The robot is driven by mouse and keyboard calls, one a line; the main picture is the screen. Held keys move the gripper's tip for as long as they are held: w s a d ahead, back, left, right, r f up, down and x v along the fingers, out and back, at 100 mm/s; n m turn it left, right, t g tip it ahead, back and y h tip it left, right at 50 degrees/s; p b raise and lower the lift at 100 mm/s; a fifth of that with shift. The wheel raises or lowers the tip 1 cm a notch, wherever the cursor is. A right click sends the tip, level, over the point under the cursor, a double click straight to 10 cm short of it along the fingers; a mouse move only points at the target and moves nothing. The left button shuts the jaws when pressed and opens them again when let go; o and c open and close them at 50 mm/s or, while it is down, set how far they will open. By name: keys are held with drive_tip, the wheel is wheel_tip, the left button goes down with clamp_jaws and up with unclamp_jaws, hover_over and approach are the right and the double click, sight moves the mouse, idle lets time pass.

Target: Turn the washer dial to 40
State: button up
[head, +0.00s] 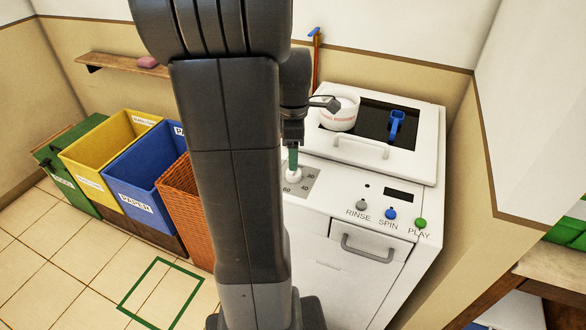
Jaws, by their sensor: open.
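The washer (345,250) is a white machine with a control panel on top. Its white dial (293,177) sits on a grey square plate at the panel's left, with 60, 40 and other numbers printed around it. Which number the dial points to cannot be made out. My gripper (292,163) points down right over the dial, its green fingers at the knob's top. The fingers are seen edge-on, and whether they touch the knob cannot be told. The gripper is open. My arm hides the panel's left part.
RINSE (362,204), SPIN (391,214) and PLAY (421,223) buttons line the panel's front. A white tub (339,113) and blue scoop (396,124) stand behind. Bins, including a yellow one (85,165), are at left. A wall closes the right side.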

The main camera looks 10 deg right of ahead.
sight(294, 173)
wheel_tip(294, 173, down, 6)
drive_tip(key=shift+s+r, duration=0.1)
drive_tip(key=c, duration=1)
